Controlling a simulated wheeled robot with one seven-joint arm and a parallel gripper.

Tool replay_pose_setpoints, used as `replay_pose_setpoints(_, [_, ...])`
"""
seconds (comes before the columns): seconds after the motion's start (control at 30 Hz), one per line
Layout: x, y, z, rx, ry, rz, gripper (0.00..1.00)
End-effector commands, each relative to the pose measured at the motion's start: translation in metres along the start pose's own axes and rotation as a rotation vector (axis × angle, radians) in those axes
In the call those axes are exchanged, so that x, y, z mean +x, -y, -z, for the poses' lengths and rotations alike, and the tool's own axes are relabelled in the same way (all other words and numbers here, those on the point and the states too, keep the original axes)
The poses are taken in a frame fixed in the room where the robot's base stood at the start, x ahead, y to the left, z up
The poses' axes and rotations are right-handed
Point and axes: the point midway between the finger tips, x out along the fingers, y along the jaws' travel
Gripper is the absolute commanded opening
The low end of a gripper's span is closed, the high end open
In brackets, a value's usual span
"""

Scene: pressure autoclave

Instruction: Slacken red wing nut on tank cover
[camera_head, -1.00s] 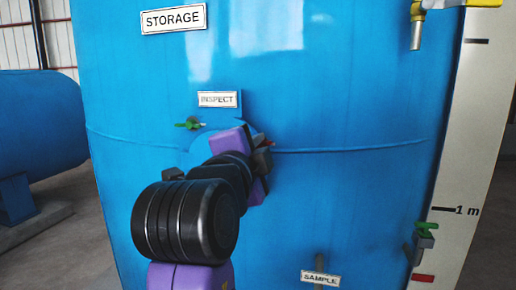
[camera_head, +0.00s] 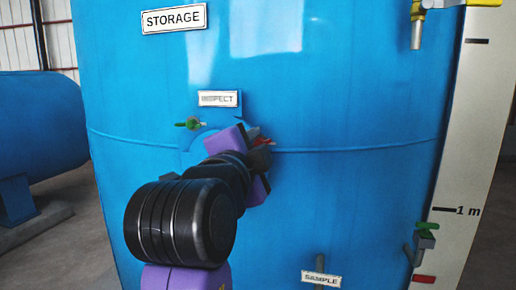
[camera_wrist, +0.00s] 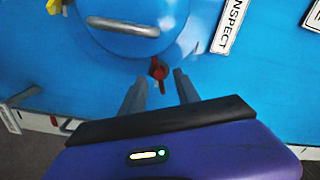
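The red wing nut (camera_wrist: 158,70) sits at the rim of the round blue tank cover (camera_wrist: 132,42) in the wrist view. My gripper (camera_wrist: 159,80) is open, with one finger on each side of the nut's line. The nut shows just beyond the fingertips, in the gap between them; I cannot tell whether they touch it. In the head view, my gripper (camera_head: 262,154) is at the right side of the cover, with the red nut (camera_head: 261,141) partly hidden by it. My arm hides most of the cover there.
A green-handled fitting (camera_head: 190,124) is at the cover's left. The INSPECT plate (camera_head: 218,99) is above the cover, and a metal handle (camera_wrist: 124,28) crosses it. A SAMPLE plate (camera_head: 321,278) is lower right. The tank wall right of my gripper is clear.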

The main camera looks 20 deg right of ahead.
Motion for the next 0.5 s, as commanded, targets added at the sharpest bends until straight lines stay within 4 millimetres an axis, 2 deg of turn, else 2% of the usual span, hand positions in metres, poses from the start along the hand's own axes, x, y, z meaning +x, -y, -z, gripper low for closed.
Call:
replay_pose_setpoints(0.3, [-0.051, -0.003, -0.002, 0.002, 0.003, 0.001, 0.38])
replay_pose_setpoints(0.5, [-0.069, -0.001, -0.001, 0.000, 0.001, 0.000, 0.38])
